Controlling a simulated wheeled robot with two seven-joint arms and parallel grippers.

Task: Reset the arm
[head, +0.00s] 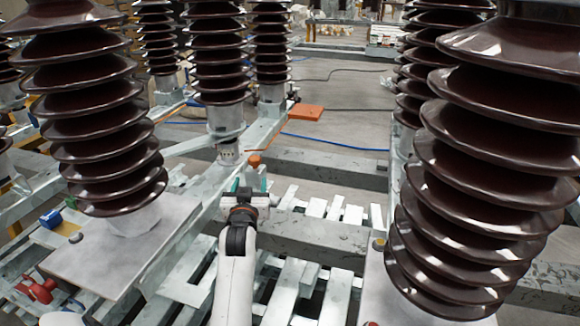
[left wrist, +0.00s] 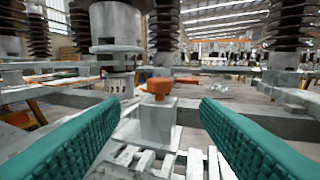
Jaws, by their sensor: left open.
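My left arm comes up from the bottom of the head view, and my left gripper (head: 250,187) is in the middle, above the metal frame. In the left wrist view its two green ribbed fingers (left wrist: 160,125) stand wide apart with nothing between them. Beyond the fingers is a small orange piece (left wrist: 158,88) on a pale metal block (left wrist: 158,122). An orange piece (head: 254,161) also shows just past the gripper in the head view. My gripper appears apart from it. My right gripper is not in view.
Large brown ribbed insulators (head: 105,120) stand at left, and others (head: 490,150) stand close at right. More insulators (head: 217,60) rise behind the gripper. Metal beams (head: 300,235) and pale slats (head: 285,290) lie below. A blue cable (head: 335,143) and an orange plate (head: 306,112) lie farther back.

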